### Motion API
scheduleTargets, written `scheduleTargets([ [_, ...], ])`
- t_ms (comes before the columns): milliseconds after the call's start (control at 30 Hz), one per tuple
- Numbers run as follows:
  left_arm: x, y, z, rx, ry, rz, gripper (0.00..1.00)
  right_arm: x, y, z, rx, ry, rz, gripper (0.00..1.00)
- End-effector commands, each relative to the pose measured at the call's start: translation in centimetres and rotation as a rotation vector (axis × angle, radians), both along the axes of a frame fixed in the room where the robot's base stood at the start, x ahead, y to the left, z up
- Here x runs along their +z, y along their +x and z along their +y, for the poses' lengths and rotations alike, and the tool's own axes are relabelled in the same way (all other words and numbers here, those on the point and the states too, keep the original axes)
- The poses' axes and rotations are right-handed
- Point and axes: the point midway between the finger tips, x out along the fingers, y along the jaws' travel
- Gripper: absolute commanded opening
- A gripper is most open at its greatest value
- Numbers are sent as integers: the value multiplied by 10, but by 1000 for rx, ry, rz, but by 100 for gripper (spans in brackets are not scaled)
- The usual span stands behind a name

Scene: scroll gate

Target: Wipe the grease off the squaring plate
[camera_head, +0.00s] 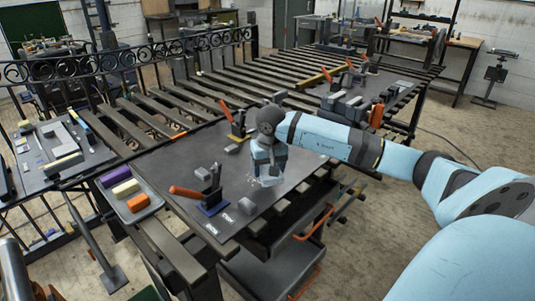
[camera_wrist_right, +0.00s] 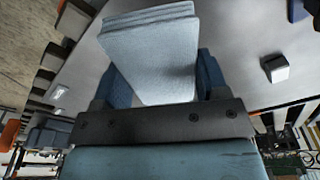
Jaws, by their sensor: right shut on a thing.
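The squaring plate (camera_head: 185,155) is a dark grey flat plate at the near end of the slatted bench. My right gripper (camera_head: 266,168) is over its right part, shut on a folded pale blue cloth (camera_wrist_right: 150,55). The cloth also shows below the fingers in the head view (camera_head: 270,180). I cannot tell whether it touches the plate. Small pale specks (camera_head: 252,181) show on the plate beside the cloth; I cannot tell if they are grease. The plate under the cloth is hidden.
A toggle clamp with an orange handle (camera_head: 207,190) stands on the plate's near left, another (camera_head: 236,120) at its back. A tray (camera_head: 127,213) with purple, white and orange blocks is at the left. The plate's middle is fairly clear.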

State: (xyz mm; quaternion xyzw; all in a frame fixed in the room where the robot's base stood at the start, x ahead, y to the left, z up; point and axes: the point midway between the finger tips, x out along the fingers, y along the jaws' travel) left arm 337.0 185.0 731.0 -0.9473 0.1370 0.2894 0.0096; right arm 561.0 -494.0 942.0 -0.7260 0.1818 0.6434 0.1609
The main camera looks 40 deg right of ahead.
Motion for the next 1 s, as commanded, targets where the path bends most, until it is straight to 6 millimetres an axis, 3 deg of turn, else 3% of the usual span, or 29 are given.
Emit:
scheduleTargets([
  [400,8,-2,-1,14,-14,23,43,34,-7,-1,-15,0,0,42],
  [1000,7,-1,3,8,-3,20,43,34,-7,1,-13,2,0,42],
])
